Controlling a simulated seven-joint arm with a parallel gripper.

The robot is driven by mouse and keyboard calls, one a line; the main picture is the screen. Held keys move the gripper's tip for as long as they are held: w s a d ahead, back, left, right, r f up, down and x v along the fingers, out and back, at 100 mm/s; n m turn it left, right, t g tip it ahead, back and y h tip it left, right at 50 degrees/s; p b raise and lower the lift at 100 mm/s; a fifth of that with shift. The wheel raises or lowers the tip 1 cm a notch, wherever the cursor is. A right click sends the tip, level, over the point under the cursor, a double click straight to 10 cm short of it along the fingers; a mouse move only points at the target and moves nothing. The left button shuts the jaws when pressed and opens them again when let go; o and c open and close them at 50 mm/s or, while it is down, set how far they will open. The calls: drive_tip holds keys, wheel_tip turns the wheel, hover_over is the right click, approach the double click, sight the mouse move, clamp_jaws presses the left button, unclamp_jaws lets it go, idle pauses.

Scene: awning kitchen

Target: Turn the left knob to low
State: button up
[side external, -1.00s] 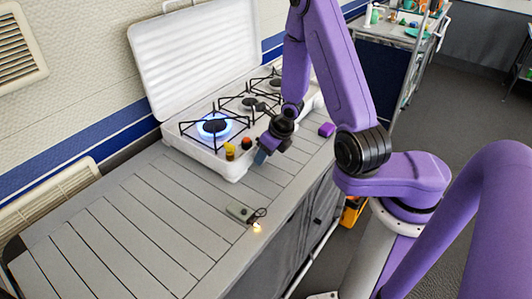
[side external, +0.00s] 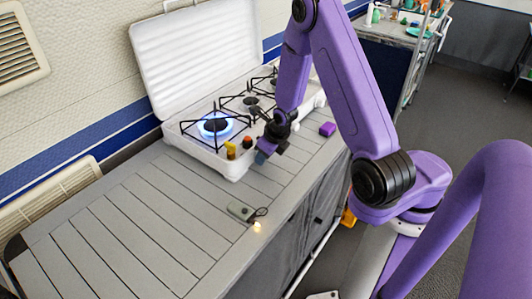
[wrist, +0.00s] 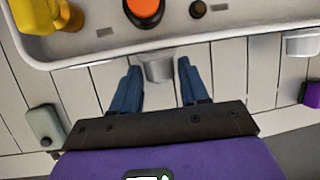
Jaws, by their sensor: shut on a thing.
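The white camping stove (side external: 228,165) stands on the slatted counter with its lid open. Its left burner (side external: 215,124) shows a blue flame. In the wrist view the left knob (wrist: 156,67) is a pale grey stub on the stove's front wall. My gripper (wrist: 158,78) has its blue fingers on either side of this knob, shut on it. In the side view my gripper (side external: 262,155) is low at the stove's front edge and the knob is hidden. The knob's marking cannot be read.
Another pale knob (wrist: 302,43) is to the right. A grey-green lighter-like object (side external: 240,211) and a purple block (side external: 327,129) lie on the counter.

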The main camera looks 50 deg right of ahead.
idle(0.4)
drive_tip(key=o, duration=0.8)
drive_tip(key=shift+o, duration=0.2)
drive_tip(key=shift+r, duration=0.1)
drive_tip(key=d+v, duration=0.1)
drive_tip(key=v, duration=0.6)
drive_tip(key=shift+a+r, duration=0.15)
drive_tip(key=shift+a, duration=0.35)
